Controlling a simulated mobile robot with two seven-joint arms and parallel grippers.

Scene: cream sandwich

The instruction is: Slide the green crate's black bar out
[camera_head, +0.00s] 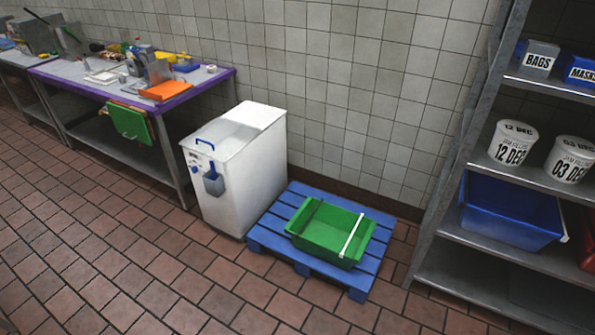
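The green crate (318,256) sits on a blue pallet (262,239) on the floor. A pale, whitish bar (351,235) lies across the crate toward its right end. A thin dark strip (304,216) runs along the crate's left end; it may be the black bar, but it is too small to tell for sure. The crate looks empty inside. Neither of my grippers is in view.
A white bin (225,185) with a blue handle stands against the pallet's left side. A metal shelf (441,215) with tubs and a blue crate (511,209) stands at the right. A cluttered table (128,98) is at the left. The tiled floor (200,295) in front is clear.

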